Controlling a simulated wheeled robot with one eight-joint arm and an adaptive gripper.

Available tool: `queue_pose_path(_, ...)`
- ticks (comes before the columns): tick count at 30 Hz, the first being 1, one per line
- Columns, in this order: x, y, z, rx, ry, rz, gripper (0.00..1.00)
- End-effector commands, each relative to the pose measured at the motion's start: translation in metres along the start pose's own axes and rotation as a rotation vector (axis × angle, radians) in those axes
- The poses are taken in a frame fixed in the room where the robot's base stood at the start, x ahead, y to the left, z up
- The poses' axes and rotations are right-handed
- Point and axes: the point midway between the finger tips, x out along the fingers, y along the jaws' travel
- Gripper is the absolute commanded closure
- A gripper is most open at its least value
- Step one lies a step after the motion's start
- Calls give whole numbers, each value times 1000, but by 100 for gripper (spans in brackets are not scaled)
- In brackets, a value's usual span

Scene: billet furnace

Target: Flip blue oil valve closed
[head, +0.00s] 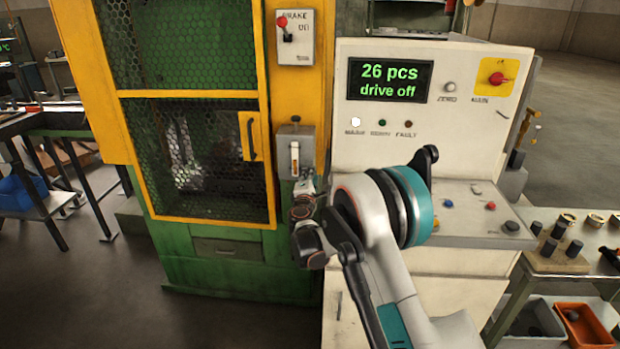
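I cannot make out a blue oil valve in the head view; it may be hidden or out of the picture. My gripper (304,183) is small and partly covered by my own wrist. It is just below a grey box with a lever in a light slot (295,158) on the machine's front, right of the mesh door. I cannot tell if it touches the box, or if its fingers are open or shut.
A green and yellow machine with a mesh door (195,160) stands left. A white control cabinet (440,130) reads "26 pcs drive off"; my arm crosses its front. A bench (590,236) with small parts is at right, an orange bin (585,327) below. Floor at lower left is clear.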

Motion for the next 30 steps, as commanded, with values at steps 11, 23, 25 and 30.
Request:
queue_pose_path(11, 0, -2, 0, 35, 0, 0, 100)
queue_pose_path(23, 0, -6, -1, 283, 0, 0, 100)
queue_pose_path(25, 0, -6, -1, 286, 0, 0, 100)
queue_pose_path(30, 0, -6, -1, 286, 0, -1, 100)
